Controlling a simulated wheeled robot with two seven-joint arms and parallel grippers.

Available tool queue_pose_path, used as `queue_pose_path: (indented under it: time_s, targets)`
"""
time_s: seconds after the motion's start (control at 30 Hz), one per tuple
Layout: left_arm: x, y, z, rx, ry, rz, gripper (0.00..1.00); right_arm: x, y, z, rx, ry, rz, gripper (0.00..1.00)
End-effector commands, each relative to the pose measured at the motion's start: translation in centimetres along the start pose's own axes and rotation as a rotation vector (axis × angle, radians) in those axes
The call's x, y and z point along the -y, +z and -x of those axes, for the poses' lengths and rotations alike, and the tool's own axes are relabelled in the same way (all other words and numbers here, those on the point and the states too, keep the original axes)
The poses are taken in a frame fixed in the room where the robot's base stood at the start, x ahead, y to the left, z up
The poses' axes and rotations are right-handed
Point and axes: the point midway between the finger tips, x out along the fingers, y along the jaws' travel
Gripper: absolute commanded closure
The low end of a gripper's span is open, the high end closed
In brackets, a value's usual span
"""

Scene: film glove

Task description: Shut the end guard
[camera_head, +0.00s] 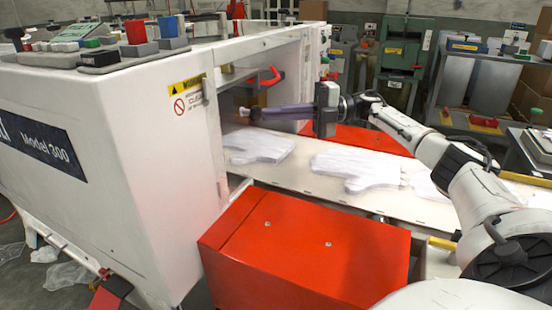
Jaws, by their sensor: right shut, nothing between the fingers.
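The white machine (95,120) marked Model 300 fills the left, with an opening in its right end over a belt. A pale flap with a red handle (271,77) shows high in this opening. It looks raised, but I cannot tell for sure that it is the end guard. My right arm comes in from the right above the belt. My right gripper (247,113) points left into the opening, shut and empty, below the red handle and apart from it in the picture. My left gripper is not in view.
White gloves lie flat on the pale belt (305,183) below my right arm. A red box (310,250) stands in front of the belt, with another red part behind it. A control panel (120,50) tops the machine. Green and grey machines (405,50) stand behind.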

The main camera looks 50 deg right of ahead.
Motion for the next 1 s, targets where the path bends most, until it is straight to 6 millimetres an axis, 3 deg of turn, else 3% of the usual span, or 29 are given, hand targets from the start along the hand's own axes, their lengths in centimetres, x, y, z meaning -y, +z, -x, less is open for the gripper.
queue_pose_path:
  time_s: [0.03,0.27,0.63,1.0]
  targets:
    - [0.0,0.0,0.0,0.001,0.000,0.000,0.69,-1.0,1.2,-0.5,0.047,0.032,0.009,1.00]
    - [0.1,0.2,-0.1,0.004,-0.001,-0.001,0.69,-1.0,1.2,0.6,0.046,0.031,0.009,1.00]
    - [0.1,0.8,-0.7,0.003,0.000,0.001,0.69,-0.5,0.0,8.8,0.026,0.019,0.009,1.00]
    - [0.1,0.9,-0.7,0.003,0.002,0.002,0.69,-0.3,-0.5,11.2,0.005,0.011,0.007,1.00]
